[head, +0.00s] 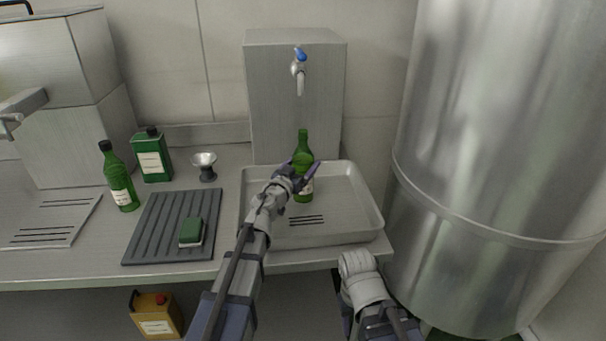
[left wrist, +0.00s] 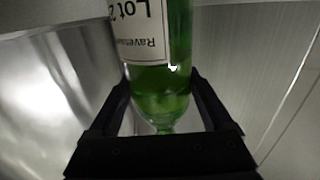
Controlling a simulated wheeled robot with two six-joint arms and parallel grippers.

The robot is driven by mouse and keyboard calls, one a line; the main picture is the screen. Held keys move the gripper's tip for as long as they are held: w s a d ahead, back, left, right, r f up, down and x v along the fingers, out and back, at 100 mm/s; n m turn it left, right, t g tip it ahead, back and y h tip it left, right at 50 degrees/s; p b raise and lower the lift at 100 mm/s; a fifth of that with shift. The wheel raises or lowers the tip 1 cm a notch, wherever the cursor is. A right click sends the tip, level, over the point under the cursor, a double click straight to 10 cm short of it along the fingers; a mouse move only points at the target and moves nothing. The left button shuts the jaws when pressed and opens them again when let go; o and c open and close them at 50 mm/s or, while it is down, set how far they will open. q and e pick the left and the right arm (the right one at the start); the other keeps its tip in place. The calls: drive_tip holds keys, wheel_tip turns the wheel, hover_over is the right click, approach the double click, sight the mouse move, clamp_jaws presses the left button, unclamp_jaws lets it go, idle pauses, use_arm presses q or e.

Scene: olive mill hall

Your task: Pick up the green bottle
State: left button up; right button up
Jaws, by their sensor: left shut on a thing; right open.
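A green bottle (head: 303,149) with a pale label is upright over the metal tray (head: 360,212), below the tap. My left gripper (head: 302,176) is shut on this bottle, a finger on each side. I cannot tell whether its base touches the tray. The left wrist view shows the green glass (left wrist: 160,88) between the two dark fingers (left wrist: 160,112), with part of the label. A second green bottle (head: 118,178), dark-capped and labelled, stands on the counter at left. Part of my right arm shows at lower right; its gripper is not visible.
A tap (head: 299,72) sticks out of a steel block above the tray. A green can (head: 152,158), a small metal cup (head: 205,166) and a ribbed mat (head: 155,238) with a sponge (head: 191,232) are left. A large steel tank (head: 500,150) stands close on the right.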

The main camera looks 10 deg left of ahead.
use_arm(q)
clamp_jaws()
drive_tip(key=shift+r, duration=0.1)
idle(0.4)
